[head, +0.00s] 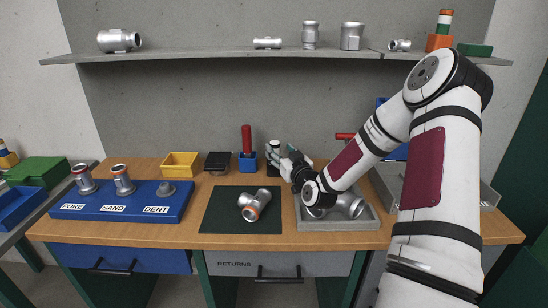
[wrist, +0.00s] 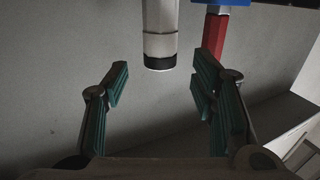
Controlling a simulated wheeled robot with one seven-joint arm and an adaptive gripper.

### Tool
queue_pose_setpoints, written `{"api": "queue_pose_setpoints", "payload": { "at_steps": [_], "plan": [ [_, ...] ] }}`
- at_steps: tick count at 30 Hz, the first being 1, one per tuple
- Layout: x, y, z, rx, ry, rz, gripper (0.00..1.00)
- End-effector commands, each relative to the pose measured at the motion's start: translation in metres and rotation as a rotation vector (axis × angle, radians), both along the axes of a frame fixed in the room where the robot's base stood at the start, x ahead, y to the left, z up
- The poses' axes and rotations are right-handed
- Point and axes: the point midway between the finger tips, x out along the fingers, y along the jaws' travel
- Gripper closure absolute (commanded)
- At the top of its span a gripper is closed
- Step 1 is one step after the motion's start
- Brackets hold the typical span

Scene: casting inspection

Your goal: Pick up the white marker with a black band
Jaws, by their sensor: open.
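The white marker (wrist: 160,28) with a black band near its end shows at the top middle of the wrist view. It stands upright at the back of the workbench in the head view (head: 275,145), partly behind my gripper (head: 284,160). Its lower part is hidden. My gripper is open, with its green-padded fingers (wrist: 160,84) apart and nothing between them. In the wrist view the marker's banded end lines up with the gap between the fingers, beyond the fingertips. I see no contact.
A red-handled tool (head: 246,138) stands in a blue holder (head: 248,163) left of the marker. A black box (head: 217,162) and yellow bin (head: 180,164) stand farther left. A grey tray (head: 338,224) with metal castings lies below my gripper. A dark mat (head: 220,218) holds another casting.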

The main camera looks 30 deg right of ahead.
Motion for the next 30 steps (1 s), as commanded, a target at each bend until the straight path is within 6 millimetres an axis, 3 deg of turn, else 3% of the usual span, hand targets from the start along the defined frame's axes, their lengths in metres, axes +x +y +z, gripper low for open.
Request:
{"api": "queue_pose_setpoints", "payload": {
  "at_steps": [12,22,29,30],
  "plan": [
    [0.045,-0.008,0.001,0.000,-0.001,0.001,0.48],
    [0.052,-0.010,0.001,0.000,0.001,0.001,0.48],
    [0.052,-0.010,0.001,0.000,0.001,0.001,0.98],
    [0.052,-0.010,0.001,0.000,0.001,0.001,1.00]
  ]
}}
